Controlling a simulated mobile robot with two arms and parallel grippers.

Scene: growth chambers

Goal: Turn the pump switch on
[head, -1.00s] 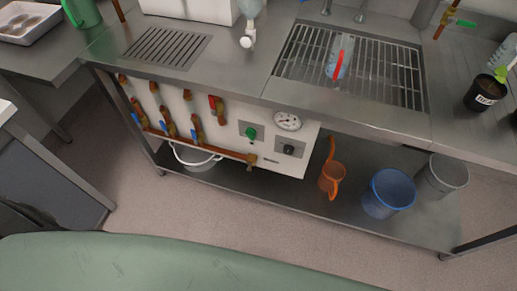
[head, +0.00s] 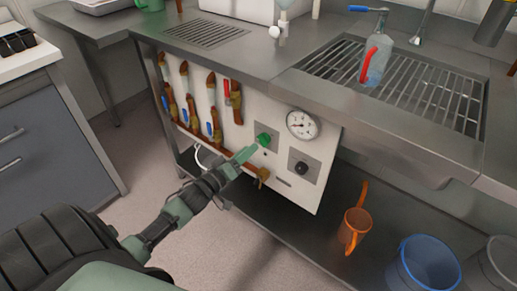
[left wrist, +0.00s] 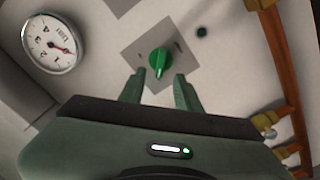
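A green rotary switch (head: 264,140) sits on a square grey plate on the white panel under the steel bench. In the left wrist view the green switch (left wrist: 159,61) points roughly toward my gripper, with small unreadable marks beside it. My left gripper (head: 250,152) reaches the panel from the lower left, right at the switch. In the wrist view my left gripper (left wrist: 158,82) is open, its fingertips either side of the switch's lower end; I cannot tell whether they touch it. A black knob (head: 302,168) sits on another plate to the lower right. My right gripper is out of view.
A round gauge (head: 302,124) is right of the switch, also in the wrist view (left wrist: 52,43). Copper pipes with valves (head: 212,105) run left of it. An orange jug (head: 356,225) and blue bucket (head: 428,265) stand on the lower shelf. A bottle (head: 378,60) stands on the sink grating.

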